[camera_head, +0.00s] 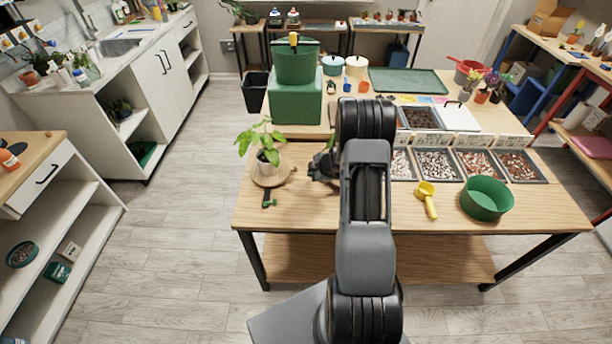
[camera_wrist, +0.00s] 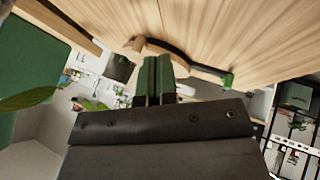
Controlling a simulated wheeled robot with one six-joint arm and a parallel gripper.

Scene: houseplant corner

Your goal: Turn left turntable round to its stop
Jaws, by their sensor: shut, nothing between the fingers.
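A dark bar with a green end (camera_head: 268,203) sticks out toward the table's front edge; the green end also shows in the wrist view (camera_wrist: 227,80). My gripper (camera_head: 318,168) is just right of the turntable, partly hidden by my arm in the head view. In the wrist view its green fingers (camera_wrist: 153,80) are together and empty, with the turntable's edge beyond them. I cannot tell whether they touch it.
A green box (camera_head: 297,103) with a green pot on top stands behind the turntable. Trays of pebbles (camera_head: 437,164), a yellow scoop (camera_head: 427,198) and a green bowl (camera_head: 486,199) lie to the right. The tabletop in front of the turntable is mostly clear.

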